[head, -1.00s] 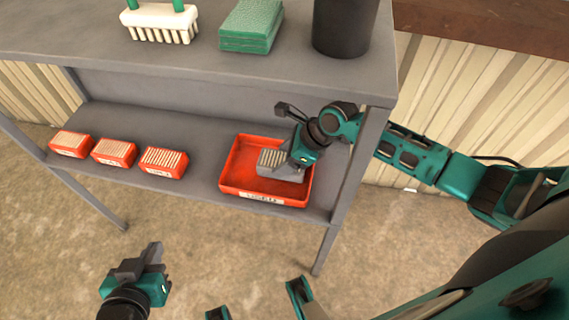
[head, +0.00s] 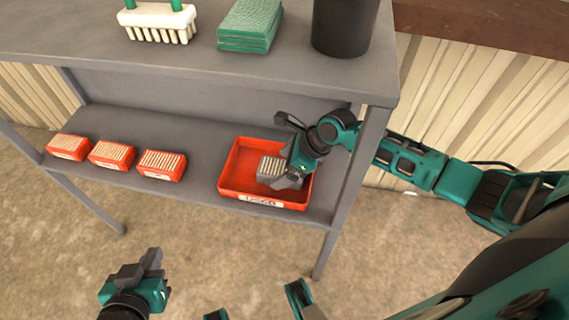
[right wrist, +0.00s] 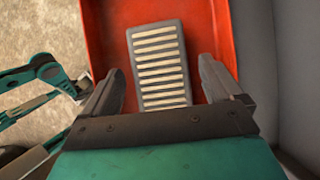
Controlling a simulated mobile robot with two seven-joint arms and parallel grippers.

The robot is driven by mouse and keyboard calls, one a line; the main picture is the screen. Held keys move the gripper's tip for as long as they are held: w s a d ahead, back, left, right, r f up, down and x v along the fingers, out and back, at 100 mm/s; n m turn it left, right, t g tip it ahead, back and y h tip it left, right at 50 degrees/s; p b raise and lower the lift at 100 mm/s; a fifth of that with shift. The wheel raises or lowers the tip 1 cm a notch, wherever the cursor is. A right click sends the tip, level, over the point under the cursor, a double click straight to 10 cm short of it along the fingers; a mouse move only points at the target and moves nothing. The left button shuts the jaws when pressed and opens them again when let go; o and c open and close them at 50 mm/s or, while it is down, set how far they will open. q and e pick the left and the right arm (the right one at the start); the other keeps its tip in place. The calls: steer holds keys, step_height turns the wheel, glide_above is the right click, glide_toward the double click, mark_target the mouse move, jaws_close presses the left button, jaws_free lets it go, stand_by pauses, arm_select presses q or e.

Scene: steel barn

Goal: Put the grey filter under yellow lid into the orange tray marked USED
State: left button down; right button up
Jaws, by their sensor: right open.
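The grey filter (head: 270,167), with pale slats on top, lies inside the orange tray (head: 231,181) on the lower shelf. The tray's front label reads USED. In the right wrist view the filter (right wrist: 160,65) lies between the spread fingers of my right gripper (right wrist: 165,85), with gaps on both sides. In the head view my right gripper (head: 283,152) is over the tray's right part, hiding some of the filter and tray. My left gripper (head: 150,264) is low at the left, in front of the bench and away from the tray. No yellow lid shows.
Several orange filters with pale slats, including one (head: 162,165), stand left of the tray on the lower shelf (head: 203,150). The top shelf holds a white brush (head: 158,17), green pads (head: 250,27) and a dark cylinder (head: 341,24). A bench leg stands close right of the tray.

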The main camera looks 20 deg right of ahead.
steer(key=p+v, duration=0.4)
steer(key=v, duration=0.8)
steer(key=shift+p, duration=0.35)
